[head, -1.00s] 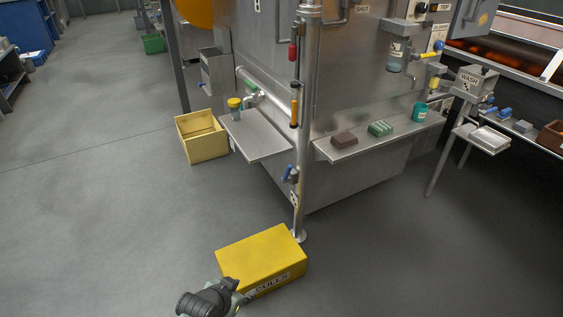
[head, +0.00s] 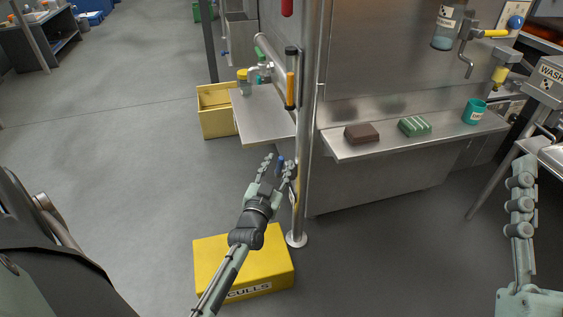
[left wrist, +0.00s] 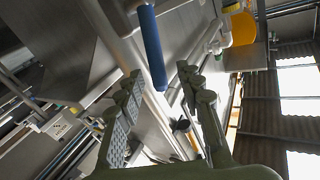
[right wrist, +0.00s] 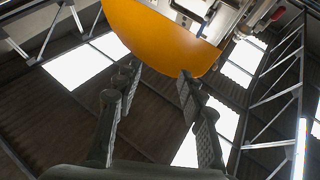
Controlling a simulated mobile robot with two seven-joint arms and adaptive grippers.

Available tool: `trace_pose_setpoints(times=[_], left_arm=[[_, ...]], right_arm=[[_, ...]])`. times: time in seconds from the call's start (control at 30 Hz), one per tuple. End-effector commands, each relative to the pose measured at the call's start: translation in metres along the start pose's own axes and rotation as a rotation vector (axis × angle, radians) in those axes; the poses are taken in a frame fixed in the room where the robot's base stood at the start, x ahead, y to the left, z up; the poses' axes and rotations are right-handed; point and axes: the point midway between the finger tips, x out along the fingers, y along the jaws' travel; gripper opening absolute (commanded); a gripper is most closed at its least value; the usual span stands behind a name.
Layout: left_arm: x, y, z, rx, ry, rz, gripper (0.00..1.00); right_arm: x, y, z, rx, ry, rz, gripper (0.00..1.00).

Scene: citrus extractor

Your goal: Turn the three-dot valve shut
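A valve with a blue handle (head: 281,160) sits low on the upright steel pipe. A black-and-white tag (head: 292,197) is just below it, partly hidden, and I cannot count its dots. My left gripper (head: 279,166) is open, with its fingers on either side of the blue handle in the head view. In the left wrist view the blue handle (left wrist: 151,48) stands in front of the open fingers (left wrist: 158,72), nearer the left finger; I cannot tell if they touch. My right gripper (right wrist: 155,78) is open and empty, pointing up toward the roof.
The steel pipe (head: 306,120) also carries an orange handle (head: 291,90) higher up. A steel shelf (head: 262,118) juts out left of the pipe. Another shelf (head: 370,152) holds a brown block, a green block and a teal cup. A yellow box (head: 210,262) lies below my left arm.

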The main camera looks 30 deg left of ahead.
Motion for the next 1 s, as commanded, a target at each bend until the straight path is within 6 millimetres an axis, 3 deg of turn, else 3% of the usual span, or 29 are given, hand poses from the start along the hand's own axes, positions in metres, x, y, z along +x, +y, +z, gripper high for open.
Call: trace_pose_setpoints(times=[0.2,0.5,0.8,1.0], left_arm=[[0.021,0.000,0.001,0.002,0.000,0.000,0.37],[0.023,0.000,0.000,0.001,-0.001,0.001,0.35],[0.023,0.000,0.000,0.001,-0.001,0.001,0.00],[0.022,0.000,0.000,0.001,-0.001,0.000,0.00]], right_arm=[[0.000,0.001,-0.007,-0.004,0.055,0.001,0.40],[0.000,0.002,-0.009,-0.004,0.061,0.002,0.40],[0.000,0.002,-0.008,-0.004,0.059,0.002,0.40],[0.000,0.002,-0.008,-0.004,0.059,0.002,0.40]])
